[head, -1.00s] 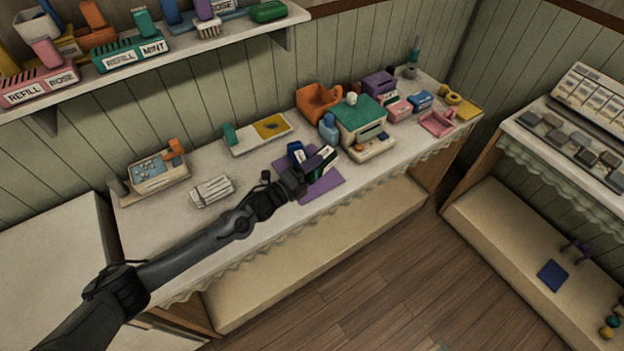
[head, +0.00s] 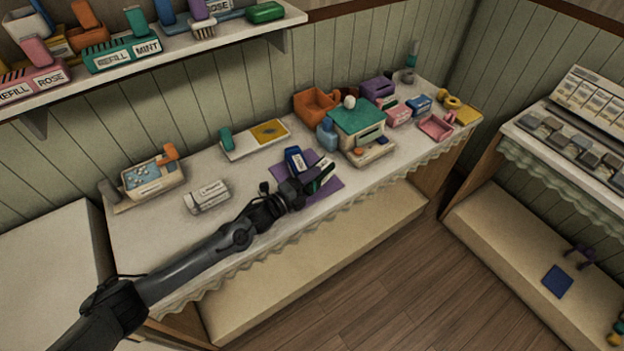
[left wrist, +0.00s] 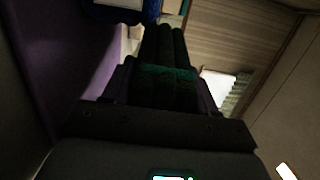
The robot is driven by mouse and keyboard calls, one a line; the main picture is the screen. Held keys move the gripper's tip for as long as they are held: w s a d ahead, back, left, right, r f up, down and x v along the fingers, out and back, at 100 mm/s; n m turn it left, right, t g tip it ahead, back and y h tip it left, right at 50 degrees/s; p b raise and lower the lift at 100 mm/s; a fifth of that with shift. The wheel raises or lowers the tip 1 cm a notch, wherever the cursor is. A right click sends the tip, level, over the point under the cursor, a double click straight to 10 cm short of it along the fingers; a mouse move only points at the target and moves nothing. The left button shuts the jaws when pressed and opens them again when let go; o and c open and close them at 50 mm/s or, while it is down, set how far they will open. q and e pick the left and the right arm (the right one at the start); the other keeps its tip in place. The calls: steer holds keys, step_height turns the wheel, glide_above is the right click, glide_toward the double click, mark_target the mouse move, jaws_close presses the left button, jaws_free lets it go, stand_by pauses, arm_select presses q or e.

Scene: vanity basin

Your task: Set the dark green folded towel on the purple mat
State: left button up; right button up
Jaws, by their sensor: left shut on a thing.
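The dark green folded towel (head: 325,183) is between the fingers of my left gripper (head: 317,178), over the front part of the purple mat (head: 334,191) in the head view. In the left wrist view the towel (left wrist: 165,80) shows dark green between the shut fingers. The mat (left wrist: 60,65) fills the left of that view. The gripper hides part of the towel, and I cannot tell whether the towel touches the mat. My right gripper is not in view.
A blue labelled item (head: 294,160) stands on the mat's back left part, close to the towel. A green-topped box (head: 357,122) is right of the mat. A white bundle (head: 207,196) lies to the left. The counter's front left is clear.

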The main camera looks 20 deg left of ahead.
arm_select(q)
steer(key=shift+f+b, duration=0.4)
steer(key=shift+f, duration=0.2)
stand_by(0.7)
steer(key=o, duration=1.2)
steer(key=shift+c, duration=0.2)
steer(key=shift+a+f, duration=0.1)
steer(key=shift+f, duration=0.05)
steer(key=shift+c, duration=1.1)
steer(key=shift+c, duration=0.7)
